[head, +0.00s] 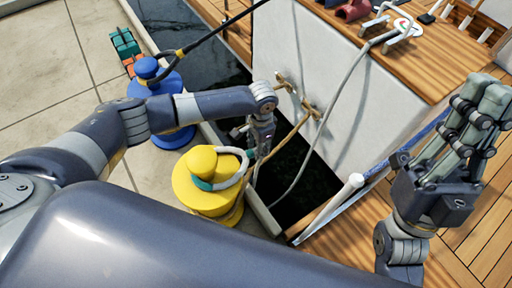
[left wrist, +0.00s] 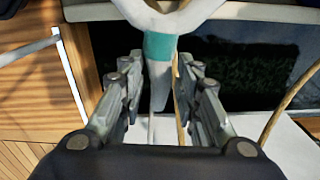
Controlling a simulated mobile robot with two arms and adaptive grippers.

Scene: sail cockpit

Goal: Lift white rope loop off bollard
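The yellow bollard (head: 205,163) stands on the concrete quay near its edge. The white rope loop (head: 228,183) lies around its neck, with teal bands at its near side and at its throat. In the left wrist view the loop's white throat (left wrist: 168,14) and teal band (left wrist: 159,46) show, with the tapering rope below. My left gripper (head: 256,150) is over the water side of the bollard. In the wrist view its fingers (left wrist: 160,75) stand open on both sides of the rope, with gaps. My right gripper (head: 488,100) is raised at the right, open and empty.
A blue bollard (head: 160,85) holds a black rope (head: 215,35) behind my left arm. Dark water (head: 195,55) lies between quay and white hull (head: 325,75). A grey rope (head: 336,100) hangs from a deck cleat (head: 398,22). A white post (head: 335,205) slants at the lower right.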

